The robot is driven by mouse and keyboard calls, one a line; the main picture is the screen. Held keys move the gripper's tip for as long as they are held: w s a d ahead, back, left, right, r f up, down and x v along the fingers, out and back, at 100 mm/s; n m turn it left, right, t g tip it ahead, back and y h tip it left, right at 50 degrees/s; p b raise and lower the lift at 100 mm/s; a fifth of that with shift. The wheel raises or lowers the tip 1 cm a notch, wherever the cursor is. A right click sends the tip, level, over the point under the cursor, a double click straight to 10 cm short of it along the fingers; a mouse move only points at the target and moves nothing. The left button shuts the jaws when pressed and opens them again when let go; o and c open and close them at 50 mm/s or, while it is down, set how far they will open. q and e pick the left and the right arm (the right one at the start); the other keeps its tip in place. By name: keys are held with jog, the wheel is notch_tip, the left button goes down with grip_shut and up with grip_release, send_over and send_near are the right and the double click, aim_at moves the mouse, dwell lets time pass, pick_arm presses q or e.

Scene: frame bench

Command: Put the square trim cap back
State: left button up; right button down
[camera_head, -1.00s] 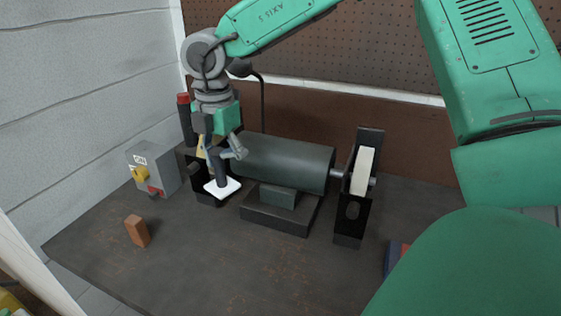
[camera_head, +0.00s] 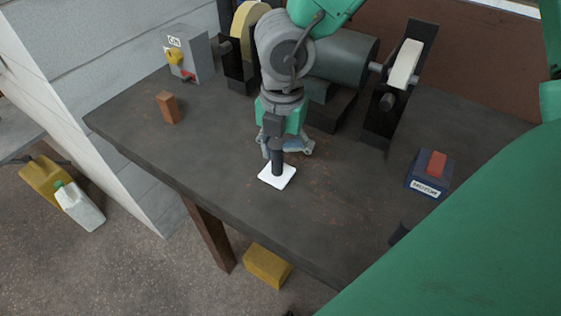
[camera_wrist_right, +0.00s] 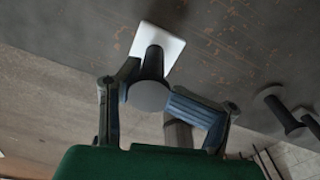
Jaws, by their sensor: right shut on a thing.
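The square trim cap is a white square plate (camera_head: 277,176) with a dark round handle standing on it. My right gripper (camera_head: 278,150) is shut on this handle, with the plate below the fingers. The cap is over the front part of the bench; I cannot tell whether it touches the top. In the right wrist view the white plate (camera_wrist_right: 172,46) shows beyond the handle (camera_wrist_right: 150,88), which sits between the fingers. The grinder has a dark green motor body (camera_head: 345,60), a yellowish left wheel (camera_head: 247,24) and a pale right wheel (camera_head: 405,64). My left gripper is out of view.
A grey switch box (camera_head: 190,50) and an orange-brown block (camera_head: 168,108) stand on the bench's left. A blue box with a red top (camera_head: 428,178) is at the right. A dark spool-like piece (camera_wrist_right: 283,112) lies right of my gripper. The bench around the cap is clear.

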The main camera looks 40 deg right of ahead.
aim_at(281, 174)
jog(key=shift+f+b, duration=0.3)
jog(key=shift+f, duration=1.5)
jog(key=shift+f, duration=0.1)
jog(key=c, duration=0.6)
grip_release()
jog(key=shift+s, duration=0.1)
jog(key=shift+s+a, duration=0.1)
jog(key=r+p, duration=0.2)
jog(key=r, duration=0.9)
jog(key=shift+d+r, duration=0.15)
jog(key=shift+d, duration=0.05)
jog(key=shift+a+r, duration=0.1)
jog(key=shift+r, duration=0.4)
